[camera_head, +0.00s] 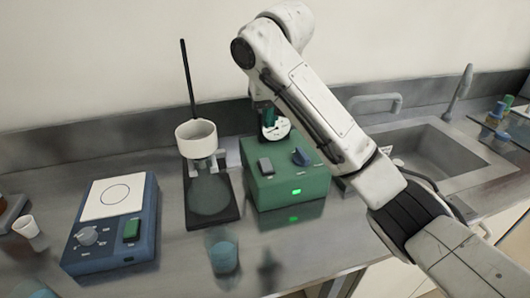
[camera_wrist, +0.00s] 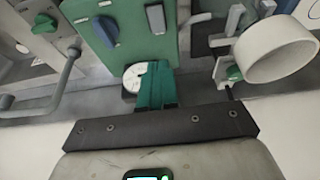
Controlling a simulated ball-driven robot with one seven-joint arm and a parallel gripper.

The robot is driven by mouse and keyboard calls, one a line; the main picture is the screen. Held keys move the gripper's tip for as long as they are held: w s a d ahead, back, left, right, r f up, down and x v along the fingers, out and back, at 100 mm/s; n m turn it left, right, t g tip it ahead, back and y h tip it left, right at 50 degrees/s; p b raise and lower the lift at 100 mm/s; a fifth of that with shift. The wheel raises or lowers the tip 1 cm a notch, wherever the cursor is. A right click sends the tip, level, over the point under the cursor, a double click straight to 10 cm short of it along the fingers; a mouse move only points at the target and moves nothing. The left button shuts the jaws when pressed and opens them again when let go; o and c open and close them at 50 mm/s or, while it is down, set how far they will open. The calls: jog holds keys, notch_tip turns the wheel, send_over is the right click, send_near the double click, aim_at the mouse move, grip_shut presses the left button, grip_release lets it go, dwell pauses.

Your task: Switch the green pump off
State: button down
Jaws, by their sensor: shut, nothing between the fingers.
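The green pump (camera_head: 290,185) stands on the steel bench, right of centre in the head view. It has a grey rocker switch (camera_head: 265,166), a blue knob (camera_head: 301,157) and a lit green lamp (camera_head: 296,191). The wrist view shows the pump's face (camera_wrist: 132,42), with its switch (camera_wrist: 155,18) and knob (camera_wrist: 106,30). My gripper (camera_head: 270,117) is over the pump's back side, by a round white gauge (camera_wrist: 132,77). Its teal fingers (camera_wrist: 157,82) are shut and empty. Whether they touch the pump is unclear.
A stand with a white funnel (camera_head: 196,138) is left of the pump. A blue hotplate (camera_head: 115,225) and a white cup (camera_head: 28,228) are farther left. A bluish beaker (camera_head: 223,250) stands in front. A sink (camera_head: 440,155) lies right, behind my arm.

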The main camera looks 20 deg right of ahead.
jog(key=f, duration=0.1)
jog(key=b, duration=0.2)
send_near(264, 161)
jog(key=x, duration=0.5)
jog(key=shift+w+r, duration=0.1)
jog(key=shift+w, duration=0.15)
jog(key=shift+x, duration=0.9)
jog(key=shift+s, duration=0.1)
jog(key=shift+f, duration=0.2)
jog(key=shift+s+p, duration=0.15)
jog(key=shift+p, duration=0.2)
jog(key=shift+s+p, duration=0.65)
jog(key=shift+s, duration=0.05)
